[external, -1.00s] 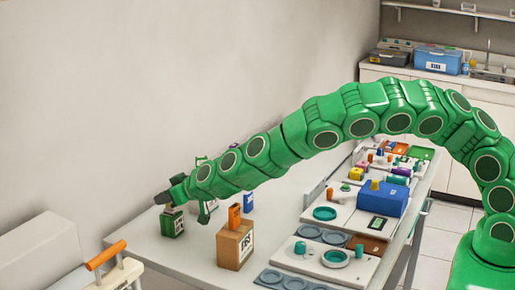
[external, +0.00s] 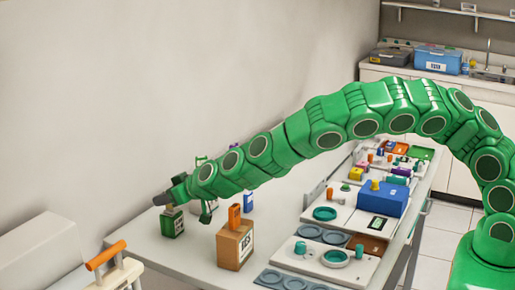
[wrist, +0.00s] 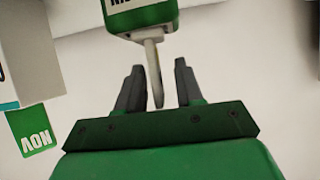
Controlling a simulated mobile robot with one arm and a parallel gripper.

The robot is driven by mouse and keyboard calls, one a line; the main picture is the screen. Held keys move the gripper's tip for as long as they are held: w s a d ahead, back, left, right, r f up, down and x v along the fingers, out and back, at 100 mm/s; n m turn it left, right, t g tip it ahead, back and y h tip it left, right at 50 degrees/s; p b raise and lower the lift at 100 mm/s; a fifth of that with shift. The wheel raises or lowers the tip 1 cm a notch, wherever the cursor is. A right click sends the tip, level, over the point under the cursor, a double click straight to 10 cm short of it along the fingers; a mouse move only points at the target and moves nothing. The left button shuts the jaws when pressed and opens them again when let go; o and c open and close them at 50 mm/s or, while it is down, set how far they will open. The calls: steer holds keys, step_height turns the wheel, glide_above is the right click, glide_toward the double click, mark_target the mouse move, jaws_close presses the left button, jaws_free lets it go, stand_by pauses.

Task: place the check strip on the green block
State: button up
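A green block with a white label (external: 173,223) stands on the table at the left in the external view. It shows upside down at the top of the wrist view (wrist: 142,18). A pale narrow strip (wrist: 153,75), which looks like the check strip, extends from the block's top face between my fingers. My gripper (wrist: 157,72) is open, with visible gaps between the strip and both fingers. In the external view my gripper (external: 164,198) is just above the green block. I cannot tell whether the strip rests fully on the block.
A brown box (external: 236,246) with an orange piece on top stands right of the gripper. A flat green label (wrist: 33,130) shows at the left in the wrist view. A blue box (external: 382,197) and several trays fill the table's right side. A wall is behind.

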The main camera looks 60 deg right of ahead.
steer(key=shift+v, duration=1.8)
steer(key=v, duration=0.3)
